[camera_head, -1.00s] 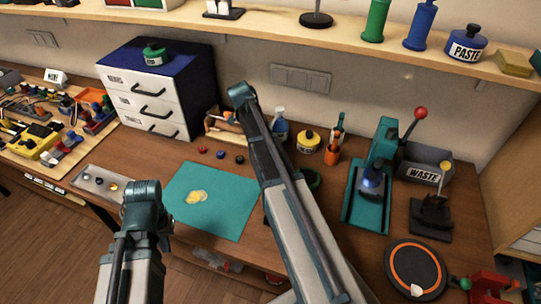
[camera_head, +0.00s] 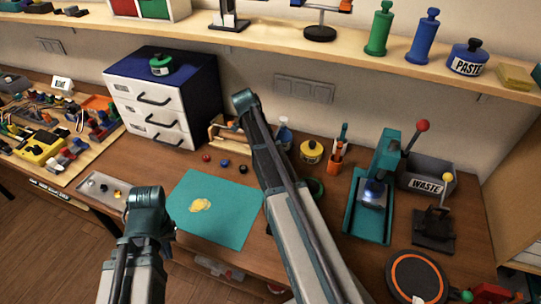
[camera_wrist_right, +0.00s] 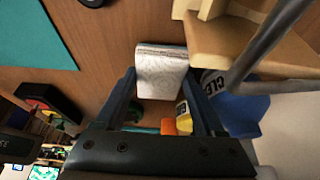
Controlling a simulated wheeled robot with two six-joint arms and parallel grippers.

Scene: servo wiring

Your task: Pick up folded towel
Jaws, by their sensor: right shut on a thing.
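The folded towel (camera_wrist_right: 160,72) shows in the right wrist view as a pale, flat rectangle with layered edges at its top. My right gripper (camera_wrist_right: 161,84) has one finger on each side of it and is shut on it. In the head view the towel and the right fingertips are hidden behind my right arm, near the wooden rack. My left gripper (camera_head: 148,212) is over the table's front edge, left of the teal mat; its fingers are hidden below the wrist, so its opening does not show.
A wooden rack (camera_head: 229,132) and a blue bottle (camera_wrist_right: 243,112) stand close to the right gripper. The drawer cabinet (camera_head: 157,97) is to the left. A yellow pot (camera_head: 311,151) and an orange cup (camera_head: 335,163) stand to the right. The teal mat (camera_head: 232,222) holds a yellow patch.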

